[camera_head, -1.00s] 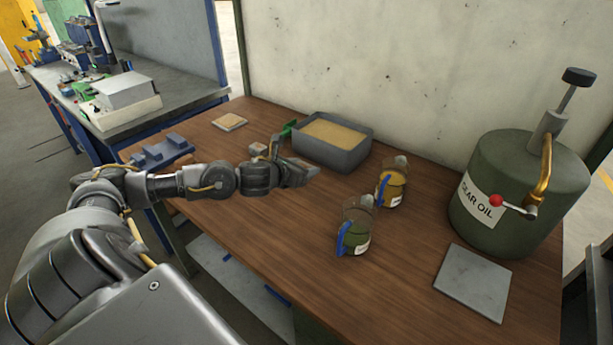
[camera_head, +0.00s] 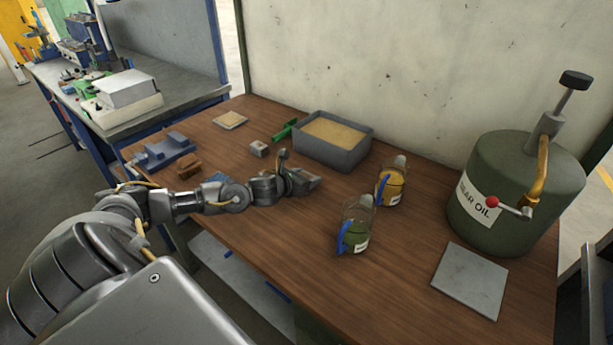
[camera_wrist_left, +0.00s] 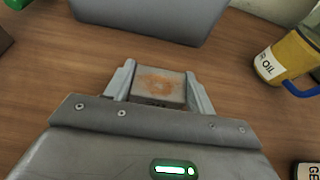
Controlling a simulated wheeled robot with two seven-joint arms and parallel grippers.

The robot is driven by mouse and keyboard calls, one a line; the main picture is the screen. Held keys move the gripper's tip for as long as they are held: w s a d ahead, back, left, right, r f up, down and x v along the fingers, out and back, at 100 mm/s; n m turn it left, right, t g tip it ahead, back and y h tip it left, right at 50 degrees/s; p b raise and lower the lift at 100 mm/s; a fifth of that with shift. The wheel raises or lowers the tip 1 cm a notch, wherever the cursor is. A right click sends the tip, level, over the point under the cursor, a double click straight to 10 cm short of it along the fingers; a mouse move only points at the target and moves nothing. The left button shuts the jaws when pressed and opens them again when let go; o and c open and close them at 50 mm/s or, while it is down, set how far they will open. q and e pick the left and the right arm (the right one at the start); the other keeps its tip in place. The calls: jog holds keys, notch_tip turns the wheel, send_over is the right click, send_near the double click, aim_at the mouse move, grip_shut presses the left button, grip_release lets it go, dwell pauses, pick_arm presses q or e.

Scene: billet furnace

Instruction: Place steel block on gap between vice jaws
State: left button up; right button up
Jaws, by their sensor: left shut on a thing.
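The steel block (camera_wrist_left: 158,86), grey with a rusty top, sits between the two fingers of my left gripper (camera_wrist_left: 160,88) in the left wrist view. The fingers press on its two sides. In the head view my left gripper (camera_head: 296,179) is over the middle of the table, in front of the grey bin, and the block is hidden there. The blue vice (camera_head: 165,151) stands at the table's left end, well left of the gripper. I cannot tell its jaw gap clearly. My right gripper is not in view.
A brown block (camera_head: 187,167) and a small grey block (camera_head: 259,149) lie between vice and bin (camera_head: 331,155). A green scoop (camera_head: 286,130) is beside the bin. Two oil jugs (camera_head: 390,187) (camera_head: 355,232) and a gear oil drum (camera_head: 505,190) stand to the right.

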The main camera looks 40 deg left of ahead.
pick_arm(q)
jog(key=shift+f, duration=0.1)
jog(key=o, duration=1.4)
jog(key=shift+o, duration=0.2)
